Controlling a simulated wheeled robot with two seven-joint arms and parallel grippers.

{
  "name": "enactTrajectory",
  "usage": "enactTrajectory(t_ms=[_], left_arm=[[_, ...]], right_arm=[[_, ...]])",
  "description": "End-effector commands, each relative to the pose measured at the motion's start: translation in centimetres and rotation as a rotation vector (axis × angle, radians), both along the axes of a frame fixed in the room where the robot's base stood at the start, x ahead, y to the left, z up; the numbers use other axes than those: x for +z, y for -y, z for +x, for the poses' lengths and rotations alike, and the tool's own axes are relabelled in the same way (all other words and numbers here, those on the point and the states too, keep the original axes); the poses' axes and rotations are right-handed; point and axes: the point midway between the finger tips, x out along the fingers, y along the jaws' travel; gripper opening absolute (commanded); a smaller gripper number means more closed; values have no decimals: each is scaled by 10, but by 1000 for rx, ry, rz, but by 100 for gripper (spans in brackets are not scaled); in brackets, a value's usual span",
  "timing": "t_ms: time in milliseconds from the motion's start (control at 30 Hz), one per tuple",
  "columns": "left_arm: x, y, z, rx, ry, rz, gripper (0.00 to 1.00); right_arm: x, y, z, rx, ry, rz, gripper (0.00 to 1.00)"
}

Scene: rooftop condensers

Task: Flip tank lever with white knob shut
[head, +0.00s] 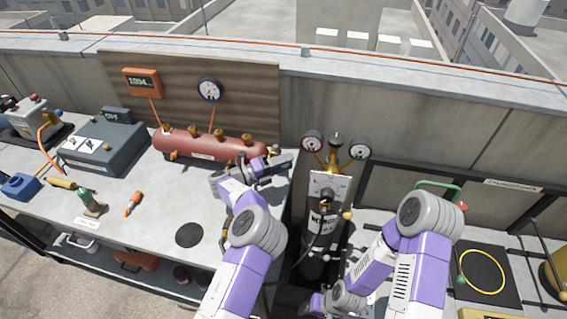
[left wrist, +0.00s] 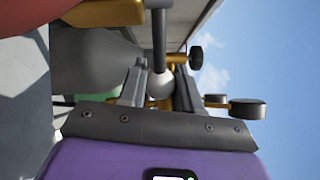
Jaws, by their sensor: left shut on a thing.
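The red tank (head: 205,144) lies along the back of the left bench, with brass fittings along its top. My left gripper (head: 280,163) is at the tank's right end. In the left wrist view, the white knob (left wrist: 160,85) sits between the two fingers of my left gripper (left wrist: 160,90), which is shut on it. A dark lever rod (left wrist: 159,40) runs from the knob towards a brass fitting (left wrist: 105,12) by the tank. In the head view the gripper hides the knob. My right arm reaches down to the lower edge; its fingers do not show.
A gas cylinder (head: 318,222) with two gauges stands right of the bench. Brass stems with black knobs (left wrist: 247,108) stick out near my left fingers.

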Motion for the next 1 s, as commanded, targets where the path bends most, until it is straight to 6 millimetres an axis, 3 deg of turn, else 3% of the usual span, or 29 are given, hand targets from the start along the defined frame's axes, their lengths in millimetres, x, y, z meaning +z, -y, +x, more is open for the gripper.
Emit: enactTrajectory(t_ms=[67,100,233,567,1000], left_arm=[[3,3,0,-5,6,-4,0],[3,3,0,-5,6,-4,36],[3,2,0,-3,5,-4,56],[1,-1,-1,1,2,-2,58],[0,-60,-24,1,3,-4,58]], right_arm=[[0,0,0,0,0,0,62],[0,0,0,0,0,0,62],[0,0,0,0,0,0,62],[1,0,0,0,0,0,62],[10,0,0,0,0,0,62]])
